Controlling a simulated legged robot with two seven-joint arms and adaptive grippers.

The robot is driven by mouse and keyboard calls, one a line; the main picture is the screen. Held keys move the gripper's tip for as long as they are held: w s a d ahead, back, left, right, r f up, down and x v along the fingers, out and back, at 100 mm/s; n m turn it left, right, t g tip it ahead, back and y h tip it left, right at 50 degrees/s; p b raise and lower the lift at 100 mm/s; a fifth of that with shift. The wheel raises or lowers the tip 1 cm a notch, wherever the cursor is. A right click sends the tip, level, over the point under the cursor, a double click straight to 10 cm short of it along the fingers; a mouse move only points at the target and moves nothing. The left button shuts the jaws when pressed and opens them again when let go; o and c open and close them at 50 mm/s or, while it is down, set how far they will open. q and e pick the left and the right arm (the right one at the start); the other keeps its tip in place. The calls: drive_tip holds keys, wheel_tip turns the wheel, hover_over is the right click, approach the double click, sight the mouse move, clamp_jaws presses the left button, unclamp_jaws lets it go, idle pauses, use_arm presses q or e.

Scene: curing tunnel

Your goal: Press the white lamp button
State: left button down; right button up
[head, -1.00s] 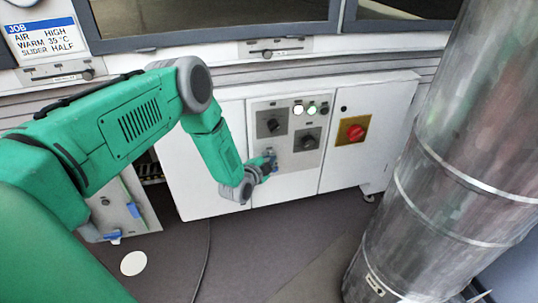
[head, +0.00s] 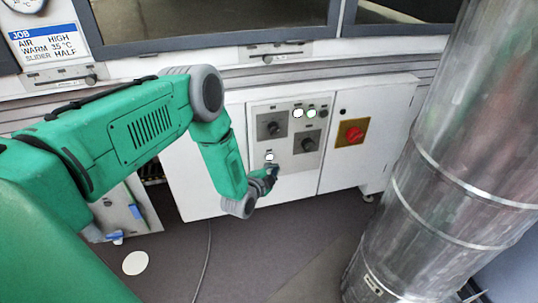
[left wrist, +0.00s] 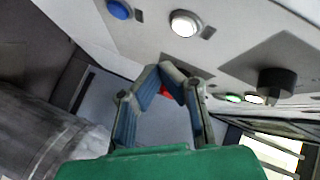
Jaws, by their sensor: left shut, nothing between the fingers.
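The white lamp button (head: 269,157) is a small, bright white round button low on the grey control panel (head: 284,157). In the left wrist view the white button (left wrist: 185,23) shows large and bright in a metal ring. My left gripper (head: 273,171) is just below it in the head view, with its fingers shut and empty. In the left wrist view the left gripper (left wrist: 172,73) has its fingertips below the button in the picture, with a visible gap. My right gripper is not in view.
A blue button (left wrist: 119,9) sits beside the white one. Higher on the panel are a black knob (head: 270,126), another knob (head: 306,144) and lit lamps (head: 298,113). A red switch (head: 354,134) is on a yellow plate (head: 341,143) at right. A thick metal duct (head: 435,180) stands right.

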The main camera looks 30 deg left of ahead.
use_arm(q)
drive_tip(key=shift+s+d+p, duration=0.4)
drive_tip(key=shift+s+d, duration=0.4)
drive_tip(key=shift+d, duration=0.15)
drive_tip(key=s+d+f+n+g+h+p, duration=0.1)
drive_tip(key=s+d+f+n+g, duration=0.25)
drive_tip(key=s, duration=0.55)
drive_tip(key=s+d+r+n+g+h+p, duration=0.1)
drive_tip(key=s+d+n+g, duration=0.1)
drive_tip(key=s+d+g, duration=0.55)
drive_tip(key=s+a+r+n+g, duration=0.1)
drive_tip(key=s+r+n+g, duration=0.1)
drive_tip(key=s, duration=0.8)
drive_tip(key=s+a+r+n+g, duration=0.1)
drive_tip(key=s+a+r+n, duration=0.1)
drive_tip(key=s, duration=0.9)
drive_tip(key=shift+s+a+r+g+y, duration=0.2)
drive_tip(key=shift+a+r+g+y, duration=0.1)
drive_tip(key=shift+r+g, duration=0.1)
drive_tip(key=shift+n, duration=0.25)
drive_tip(key=shift+s, duration=0.1)
